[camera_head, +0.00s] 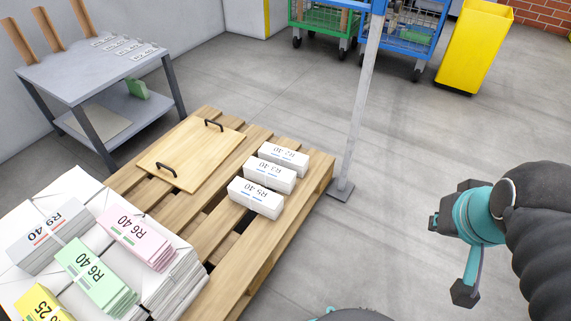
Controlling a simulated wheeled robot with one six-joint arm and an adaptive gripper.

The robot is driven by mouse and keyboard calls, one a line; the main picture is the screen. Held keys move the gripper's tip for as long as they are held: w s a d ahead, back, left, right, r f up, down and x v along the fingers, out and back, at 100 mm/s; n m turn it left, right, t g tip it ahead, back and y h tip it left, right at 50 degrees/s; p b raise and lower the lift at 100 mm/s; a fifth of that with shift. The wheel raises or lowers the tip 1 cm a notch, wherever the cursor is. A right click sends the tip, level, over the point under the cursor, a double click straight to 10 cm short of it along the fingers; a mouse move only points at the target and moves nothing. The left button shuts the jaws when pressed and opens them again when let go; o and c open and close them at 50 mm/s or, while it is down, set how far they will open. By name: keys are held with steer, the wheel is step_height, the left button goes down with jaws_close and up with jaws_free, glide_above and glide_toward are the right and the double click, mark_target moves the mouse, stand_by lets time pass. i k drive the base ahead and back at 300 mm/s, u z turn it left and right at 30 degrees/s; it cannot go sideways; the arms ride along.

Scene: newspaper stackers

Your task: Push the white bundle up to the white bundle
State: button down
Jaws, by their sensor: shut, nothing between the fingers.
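Three white bundles lie in a row on the right side of the wooden pallet (262,262): a far one (284,158), a middle one (270,176) and a near one (256,198). Each has printed letters, upside down in this view. They lie close together; I cannot tell whether any touch. A fourth white bundle (48,237) marked R9 40 lies on the paper stack at lower left. My gripper (465,292) is at the right, above the floor, clear of the pallet and all bundles. It is shut and empty; its fingertips are partly hard to make out.
A wooden board (190,153) with two black handles lies on the pallet. Pink (136,236) and green (96,277) bundles sit on the stack. A grey post (359,120) stands at the pallet's right corner. Open floor (400,150) lies right of it. A grey table (85,72) stands at upper left.

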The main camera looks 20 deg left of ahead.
mark_target(297, 162)
steer(key=z, duration=0.35)
steer(key=i, duration=1.3)
steer(key=u, duration=0.75)
